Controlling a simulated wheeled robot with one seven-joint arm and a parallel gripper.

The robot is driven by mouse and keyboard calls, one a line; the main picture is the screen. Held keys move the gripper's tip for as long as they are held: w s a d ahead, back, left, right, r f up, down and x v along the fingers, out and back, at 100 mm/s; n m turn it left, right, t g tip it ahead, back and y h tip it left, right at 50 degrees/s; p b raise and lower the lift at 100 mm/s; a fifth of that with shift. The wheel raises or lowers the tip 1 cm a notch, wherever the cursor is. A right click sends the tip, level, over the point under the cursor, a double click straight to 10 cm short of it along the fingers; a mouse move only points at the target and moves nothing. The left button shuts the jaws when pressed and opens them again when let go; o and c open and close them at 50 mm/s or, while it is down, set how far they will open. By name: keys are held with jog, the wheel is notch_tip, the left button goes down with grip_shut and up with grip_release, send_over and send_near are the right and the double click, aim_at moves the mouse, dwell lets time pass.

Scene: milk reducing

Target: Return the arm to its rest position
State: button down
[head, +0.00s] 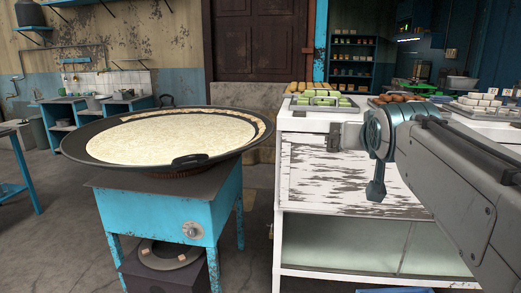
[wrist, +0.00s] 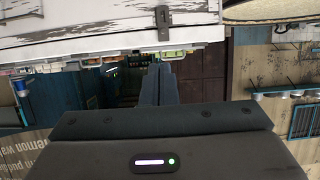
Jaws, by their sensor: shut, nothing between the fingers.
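My gripper (wrist: 157,85) shows in the wrist view, where the picture is upside down. Its two dark fingers are together, with nothing between them. In the head view my arm reaches in from the right, in front of the white worn cabinet; the fingers cannot be made out clearly there. The arm's end is at about the height of the cabinet top.
A wide black pan (head: 85,160) of pale milk (head: 170,137) sits on a blue stove (head: 160,215) to the left. The white cabinet (head: 350,175) bears trays of sweets (head: 325,92). A brown door (head: 260,40) stands behind. Floor shows between stove and cabinet.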

jog(key=s+a+f+g+y+p, duration=0.1)
jog(key=s+a+f+g+p, duration=0.1)
jog(key=s+f+g+p, duration=0.3)
jog(key=s+a+f+n+g+y+p, duration=0.1)
jog(key=s+a+f+g+p, duration=0.2)
jog(key=s+f+g+p, duration=0.2)
jog(key=s+f+p, duration=0.3)
jog(key=s+p, duration=0.3)
jog(key=s, duration=0.4)
jog(key=shift+a+f+n+g, duration=0.2)
jog(key=shift+n+g, duration=0.1)
jog(key=shift+g, duration=0.1)
